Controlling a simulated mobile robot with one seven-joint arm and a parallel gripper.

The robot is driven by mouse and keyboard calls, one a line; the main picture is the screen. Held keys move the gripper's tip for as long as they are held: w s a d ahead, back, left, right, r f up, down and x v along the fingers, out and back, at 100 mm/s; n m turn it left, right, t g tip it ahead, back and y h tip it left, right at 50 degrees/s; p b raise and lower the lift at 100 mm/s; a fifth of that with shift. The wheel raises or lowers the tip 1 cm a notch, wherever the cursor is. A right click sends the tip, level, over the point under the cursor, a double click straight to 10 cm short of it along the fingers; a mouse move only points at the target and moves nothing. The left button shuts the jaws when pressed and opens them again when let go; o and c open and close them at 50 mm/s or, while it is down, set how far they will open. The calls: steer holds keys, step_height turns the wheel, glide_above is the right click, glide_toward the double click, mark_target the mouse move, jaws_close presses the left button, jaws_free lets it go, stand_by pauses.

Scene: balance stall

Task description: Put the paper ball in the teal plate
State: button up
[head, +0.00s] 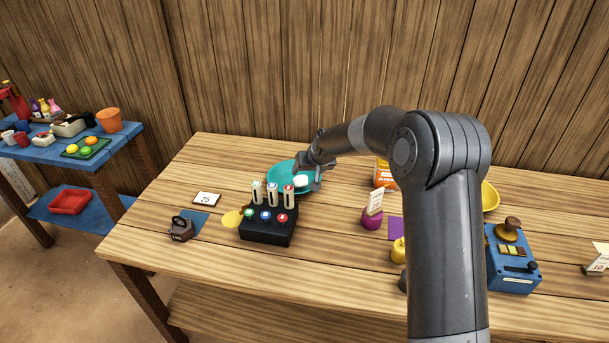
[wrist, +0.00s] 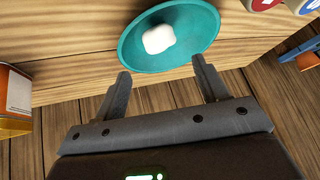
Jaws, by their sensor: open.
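The teal plate (head: 280,181) lies on the wooden table, behind the black box with upright tubes. It also shows at the top of the wrist view (wrist: 195,45). The white paper ball (wrist: 159,39) rests inside the plate in the wrist view, apart from the fingers. In the head view the paper ball (head: 301,180) shows at the plate's right part, beside my gripper. My gripper (head: 317,184) is over the right side of the plate. In the wrist view my gripper (wrist: 160,80) has its two fingers spread, with nothing between them. My gripper partly hides the plate in the head view.
The black box (head: 267,228) with several tubes stands in front of the plate. An orange-labelled can (head: 383,174) is to the plate's right. A padlock-shaped weight (head: 181,230) and a white card (head: 207,199) lie at left. A blue shelf (head: 120,139) stands apart.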

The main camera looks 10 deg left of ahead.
steer(key=s+d+r+m+h, duration=0.2)
steer(key=s+d+r+h, duration=0.1)
steer(key=s+d+r, duration=1.55)
steer(key=s+d+m, duration=0.1)
steer(key=s+d, duration=0.3)
steer(key=s, duration=0.4)
steer(key=s+d+h, duration=0.1)
steer(key=s+d, duration=0.3)
steer(key=s, duration=0.5)
steer(key=s+d+m, duration=0.1)
steer(key=s+d, duration=0.2)
steer(key=s, duration=0.6)
steer(key=shift+d+r+m, duration=0.25)
steer(key=shift+d+m, duration=0.05)
steer(key=shift+d, duration=0.1)
